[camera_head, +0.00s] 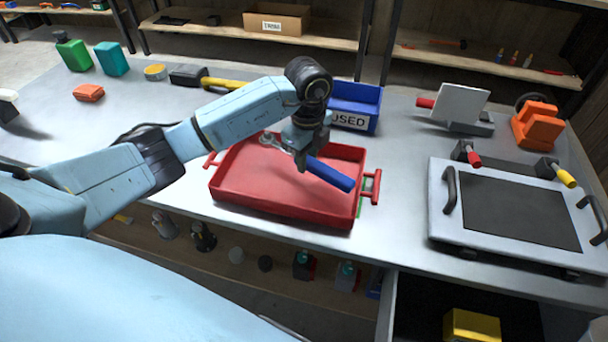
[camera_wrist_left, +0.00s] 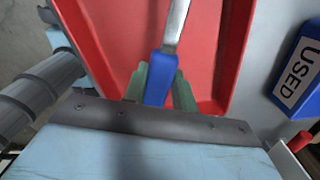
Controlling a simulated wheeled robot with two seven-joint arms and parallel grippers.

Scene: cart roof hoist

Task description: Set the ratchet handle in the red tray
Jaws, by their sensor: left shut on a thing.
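The red tray (camera_head: 285,208) lies on the grey workbench, with a red handle at each side. The ratchet handle (camera_head: 331,174) has a blue grip and a metal shaft with a round head. My left gripper (camera_head: 304,160) is shut on the ratchet handle and holds it over the tray. In the left wrist view the blue grip (camera_wrist_left: 159,82) sits between the green fingers (camera_wrist_left: 158,88), and the metal shaft points away over the red tray floor (camera_wrist_left: 110,30). I cannot tell whether the tool touches the tray floor. My right gripper is not in view.
A blue bin labelled USED (camera_head: 352,108) stands just behind the tray. A hammer with a yellow handle (camera_head: 228,83) lies behind my left arm. A framed dark panel (camera_head: 515,210) is at the right. An open drawer (camera_head: 450,305) is below the front edge.

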